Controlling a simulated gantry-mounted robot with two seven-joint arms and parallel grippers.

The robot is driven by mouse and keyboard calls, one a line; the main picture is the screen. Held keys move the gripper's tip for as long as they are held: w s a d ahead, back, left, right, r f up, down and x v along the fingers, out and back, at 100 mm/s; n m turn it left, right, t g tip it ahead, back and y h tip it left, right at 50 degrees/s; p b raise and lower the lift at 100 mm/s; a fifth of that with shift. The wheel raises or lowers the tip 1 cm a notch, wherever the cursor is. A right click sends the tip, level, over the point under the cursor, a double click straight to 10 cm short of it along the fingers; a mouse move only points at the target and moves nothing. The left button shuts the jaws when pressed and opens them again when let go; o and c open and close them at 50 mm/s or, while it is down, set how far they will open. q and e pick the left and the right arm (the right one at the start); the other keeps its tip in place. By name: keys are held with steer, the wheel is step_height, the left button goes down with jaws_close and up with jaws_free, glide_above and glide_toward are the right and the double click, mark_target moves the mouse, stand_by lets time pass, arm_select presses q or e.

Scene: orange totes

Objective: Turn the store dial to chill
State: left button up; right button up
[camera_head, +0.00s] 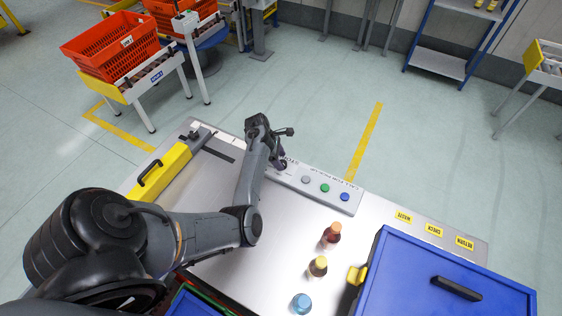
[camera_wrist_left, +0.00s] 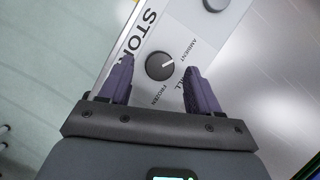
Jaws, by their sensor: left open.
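The store dial (camera_wrist_left: 160,66) is a dark round knob with a white pointer line, on a pale panel in the left wrist view. The line points right and slightly up, between the AMBIENT word and the partly covered CHILL word. FROZEN is printed below the knob. My left gripper (camera_wrist_left: 159,70) is open, with one purple finger on each side of the dial and gaps visible between fingers and knob. In the head view my left gripper (camera_head: 279,159) is over the panel's left end and hides most of the dial. My right gripper is not in view.
The panel (camera_head: 346,188) also carries grey, green and blue buttons right of my gripper. Several capped bottles (camera_head: 331,236) stand on the metal table, near a blue lidded box (camera_head: 440,265). A yellow block with a black handle (camera_head: 160,172) lies left.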

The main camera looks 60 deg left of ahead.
arm_select(q)
steer(key=shift+x, duration=0.85)
steer(key=c, duration=1)
steer(key=shift+r, duration=0.1)
